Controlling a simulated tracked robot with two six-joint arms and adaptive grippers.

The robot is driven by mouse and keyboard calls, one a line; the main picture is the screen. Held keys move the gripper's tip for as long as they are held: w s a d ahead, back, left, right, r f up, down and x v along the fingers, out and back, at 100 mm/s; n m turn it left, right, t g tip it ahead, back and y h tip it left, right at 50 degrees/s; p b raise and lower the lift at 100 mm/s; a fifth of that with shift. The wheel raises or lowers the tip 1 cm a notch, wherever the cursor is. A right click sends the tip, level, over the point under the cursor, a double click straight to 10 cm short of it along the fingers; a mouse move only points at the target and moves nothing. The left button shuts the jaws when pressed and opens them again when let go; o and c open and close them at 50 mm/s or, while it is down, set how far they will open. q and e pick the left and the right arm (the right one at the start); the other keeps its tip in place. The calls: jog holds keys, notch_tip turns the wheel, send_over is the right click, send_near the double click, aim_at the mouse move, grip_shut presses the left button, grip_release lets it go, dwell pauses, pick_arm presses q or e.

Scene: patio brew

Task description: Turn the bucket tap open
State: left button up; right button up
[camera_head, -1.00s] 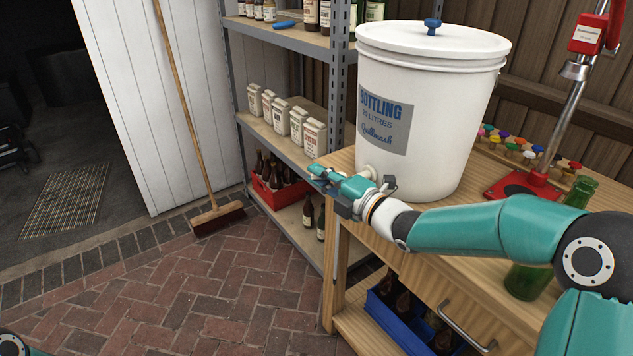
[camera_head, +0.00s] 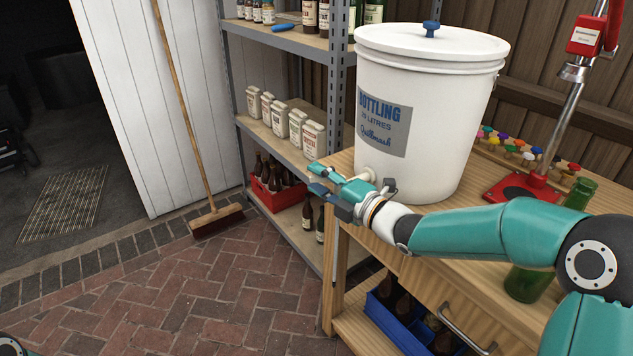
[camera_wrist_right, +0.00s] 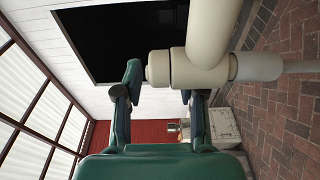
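The white bottling bucket (camera_head: 425,120) stands on the wooden bench, lid on. Its cream tap (camera_head: 367,172) is low on the front left side, partly hidden behind my right gripper (camera_head: 318,180). That gripper is at the tap, with its fingers apart. In the right wrist view, the cream tap (camera_wrist_right: 207,40) fills the space just beyond the fingertips of my right gripper (camera_wrist_right: 164,85). One fingertip is beside the tap's round end, and the other is partly behind its body. I cannot tell whether they touch. My left gripper is out of view.
The bench (camera_head: 465,222) also carries a red capping stand (camera_head: 528,187), colourful caps and a green bottle (camera_head: 578,195). A metal shelf (camera_head: 272,131) with cartons and bottles stands behind the gripper. A broom (camera_head: 216,217) leans left. The brick floor at left is open.

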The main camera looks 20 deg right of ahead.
jog(key=v, duration=1.1)
jog(key=shift+s+d, duration=0.15)
jog(key=shift+s, duration=0.2)
jog(key=shift+f, duration=0.1)
